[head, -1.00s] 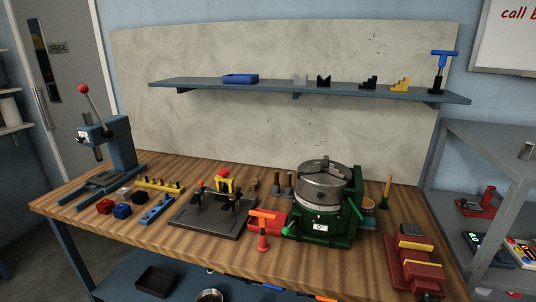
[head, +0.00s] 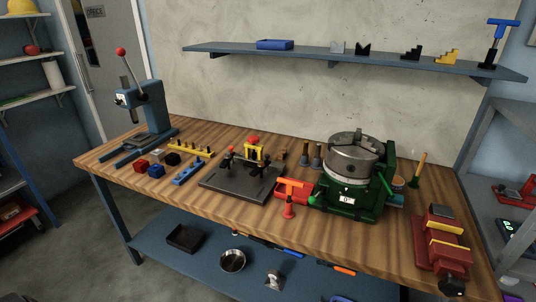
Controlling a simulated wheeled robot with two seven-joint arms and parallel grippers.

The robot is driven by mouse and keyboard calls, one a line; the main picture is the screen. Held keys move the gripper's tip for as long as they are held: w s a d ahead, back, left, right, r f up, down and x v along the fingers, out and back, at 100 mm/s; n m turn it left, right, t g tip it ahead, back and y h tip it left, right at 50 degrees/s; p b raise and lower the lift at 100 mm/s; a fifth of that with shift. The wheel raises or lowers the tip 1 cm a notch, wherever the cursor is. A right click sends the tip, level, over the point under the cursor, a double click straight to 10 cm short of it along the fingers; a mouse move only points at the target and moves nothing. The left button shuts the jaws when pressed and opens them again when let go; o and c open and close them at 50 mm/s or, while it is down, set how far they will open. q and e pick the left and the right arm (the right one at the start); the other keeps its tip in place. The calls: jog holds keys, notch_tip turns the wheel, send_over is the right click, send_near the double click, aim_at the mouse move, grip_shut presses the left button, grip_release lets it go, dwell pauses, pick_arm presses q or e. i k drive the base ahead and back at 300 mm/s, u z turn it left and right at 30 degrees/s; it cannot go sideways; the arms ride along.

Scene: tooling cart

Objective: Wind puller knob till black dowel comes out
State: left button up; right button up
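The puller (head: 263,153) is a small yellow frame with a red knob (head: 254,140) on top. It stands on a dark grey plate (head: 238,192) in the middle of the wooden bench. Black clamp-like parts stand on the plate on both sides of the puller. I cannot make out the black dowel at this size; the puller may hide it. Neither of my grippers shows in the head view.
A blue lever press (head: 152,105) stands at the bench's left end. A green chuck fixture (head: 352,205) stands right of the plate, with a red vise (head: 441,240) beyond. A red T-handled tool (head: 289,207) stands in front. The front left wooden bench top (head: 130,178) is clear.

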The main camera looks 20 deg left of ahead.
aim_at(252, 139)
jog(key=z, duration=0.1)
jog(key=k, duration=0.45)
jog(key=z, duration=1.2)
jog(key=i, duration=0.8)
jog(key=u, duration=1.05)
jog(key=i, duration=0.45)
jog(key=u, duration=0.45)
